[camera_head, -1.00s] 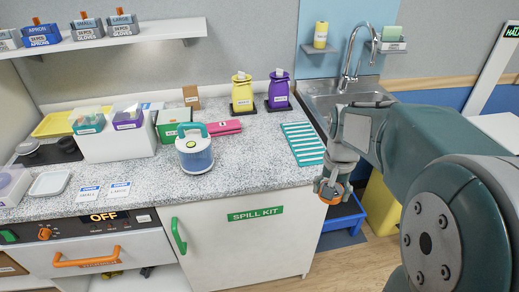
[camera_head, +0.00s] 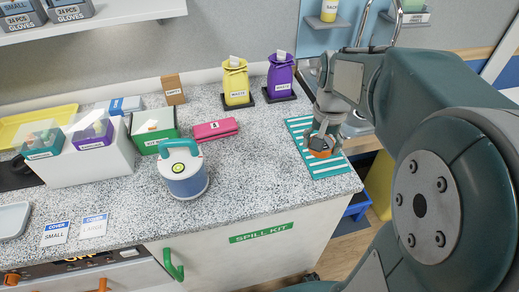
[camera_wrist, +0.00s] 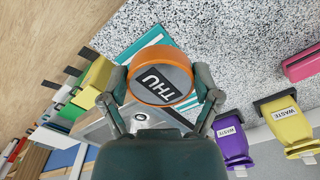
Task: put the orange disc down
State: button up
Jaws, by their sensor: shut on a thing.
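The orange disc has an orange rim and a grey face marked "THU" in the wrist view (camera_wrist: 161,76). My gripper (camera_wrist: 160,88) is shut on the disc, one finger on each side of its rim. In the head view my gripper (camera_head: 322,140) holds the disc (camera_head: 321,150) over the teal-and-white striped mat (camera_head: 331,168) at the right end of the counter. I cannot tell whether the disc touches the mat. Part of the mat is hidden by my gripper.
A yellow waste bag (camera_head: 236,82) and a purple waste bag (camera_head: 280,78) stand behind the mat. A pink case (camera_head: 214,129) and a blue-white lidded pot (camera_head: 183,172) are to the left. The sink (camera_head: 358,122) lies behind my arm.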

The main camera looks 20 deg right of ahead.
jog(key=shift+w, duration=0.25)
jog(key=w+a+f, duration=0.5)
jog(key=w+a, duration=0.1)
jog(key=a, duration=0.2)
send_over(264, 166)
jog(key=f, duration=0.4)
jog(key=shift+s+d, duration=0.25)
jog(key=shift+d, duration=0.1)
jog(key=shift+w+a+f, duration=0.15)
jog(key=shift+f, duration=0.85)
jog(key=shift+w+a+f, duration=0.15)
jog(key=shift+f, duration=0.85)
jog(key=shift+f, duration=0.1)
jog(key=o, duration=1)
jog(key=shift+c, duration=0.2)
